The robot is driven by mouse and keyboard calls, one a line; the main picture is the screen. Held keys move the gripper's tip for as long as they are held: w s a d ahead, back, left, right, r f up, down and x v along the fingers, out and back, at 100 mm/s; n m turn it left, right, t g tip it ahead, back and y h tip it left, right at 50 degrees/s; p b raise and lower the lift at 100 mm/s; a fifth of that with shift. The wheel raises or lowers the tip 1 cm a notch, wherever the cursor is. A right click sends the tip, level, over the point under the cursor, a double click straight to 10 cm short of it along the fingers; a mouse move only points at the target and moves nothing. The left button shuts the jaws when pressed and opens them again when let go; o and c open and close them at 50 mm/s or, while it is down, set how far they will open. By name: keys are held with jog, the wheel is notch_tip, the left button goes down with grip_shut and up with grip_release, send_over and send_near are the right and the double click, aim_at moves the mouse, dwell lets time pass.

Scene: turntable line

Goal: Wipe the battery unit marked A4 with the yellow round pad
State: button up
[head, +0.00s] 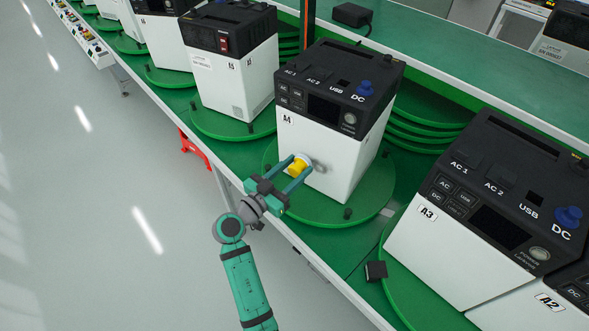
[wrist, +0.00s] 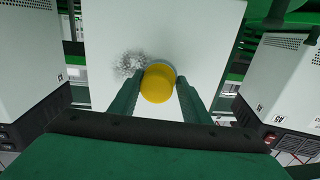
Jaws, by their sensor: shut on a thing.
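The battery unit marked A4 (head: 322,155) stands on a green round turntable in the middle of the head view. It has a white body and a black top panel. My gripper (head: 295,168) is shut on the yellow round pad (head: 298,165) at the unit's front white face. In the wrist view the pad (wrist: 158,84) sits between the two fingers, in front of the A4 face (wrist: 195,30). A grey speckled smudge (wrist: 130,64) shows on that face just left of the pad. I cannot tell for certain whether the pad touches the face.
Unit A3 (head: 465,220) stands close at the right, with A2 (head: 548,303) beyond it. Unit A5 (head: 232,75) stands at the left. A small black block (head: 376,271) lies near the table's front edge. The grey floor (head: 90,200) at left is clear.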

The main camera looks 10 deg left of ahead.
jog(key=shift+w+d, duration=0.25)
jog(key=shift+w, duration=0.3)
jog(key=shift+s+d, duration=0.1)
